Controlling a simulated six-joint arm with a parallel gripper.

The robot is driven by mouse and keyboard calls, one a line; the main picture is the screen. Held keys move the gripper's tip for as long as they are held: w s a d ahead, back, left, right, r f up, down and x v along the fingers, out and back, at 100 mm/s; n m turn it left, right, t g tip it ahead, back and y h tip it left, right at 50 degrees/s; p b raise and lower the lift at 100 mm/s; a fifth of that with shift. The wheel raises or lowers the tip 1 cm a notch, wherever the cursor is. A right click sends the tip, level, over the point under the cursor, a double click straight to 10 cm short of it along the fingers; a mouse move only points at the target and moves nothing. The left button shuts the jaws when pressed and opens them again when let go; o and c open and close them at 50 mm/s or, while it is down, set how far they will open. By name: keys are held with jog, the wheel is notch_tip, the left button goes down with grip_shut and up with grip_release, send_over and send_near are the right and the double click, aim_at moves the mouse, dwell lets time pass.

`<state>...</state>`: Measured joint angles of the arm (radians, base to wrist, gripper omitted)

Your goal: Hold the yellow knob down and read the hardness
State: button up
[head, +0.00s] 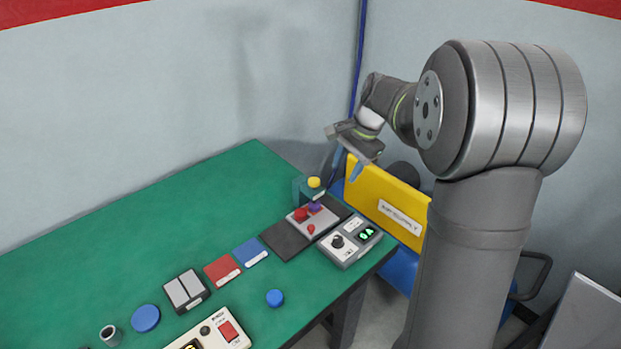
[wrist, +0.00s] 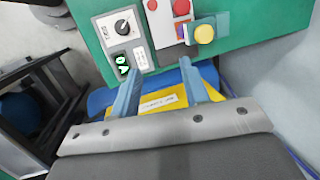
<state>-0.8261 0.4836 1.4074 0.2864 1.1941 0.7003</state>
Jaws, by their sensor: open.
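The yellow knob (head: 314,183) sits on top of a teal tester (head: 301,190) near the back right corner of the green table. The knob also shows in the wrist view (wrist: 204,34), above the right finger and apart from it. My gripper (head: 357,170) is open and empty, in the air to the right of the tester and higher than it. In the wrist view my gripper's two blue fingers (wrist: 160,82) are spread wide. A grey box with a dial and a small green-lit display (head: 366,233) stands in front of the tester. Its digits are too small to read surely.
A base with red knobs (head: 301,215) stands on a dark mat (head: 284,240) beside the tester. Red (head: 222,271) and blue (head: 251,252) pads lie farther left. The back left of the table is clear.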

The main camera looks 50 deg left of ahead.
jog(key=shift+s+a+f+t+h, duration=0.4)
jog(key=shift+s+h, duration=0.1)
jog(key=shift+s, duration=0.1)
jog(key=shift+s+a+f+t+h, duration=0.25)
jog(key=shift+s+f+t+h, duration=0.15)
jog(key=shift+s+h, duration=0.15)
jog(key=c, duration=0.7)
jog(key=s+a+t+h, duration=0.1)
jog(key=s+a+t, duration=0.1)
jog(key=t, duration=0.1)
jog(key=shift+s+a+f+h, duration=0.1)
jog(key=shift+s+a+h, duration=0.2)
jog(key=shift+h, duration=0.05)
grip_shut()
jog(key=s+a+r+t+y, duration=0.1)
jog(key=s+a+r+t, duration=0.3)
jog(key=s+a+t, duration=0.1)
jog(key=shift+s+a+t, duration=0.15)
jog(key=shift+a+t, duration=0.75)
jog(key=shift+a, duration=0.25)
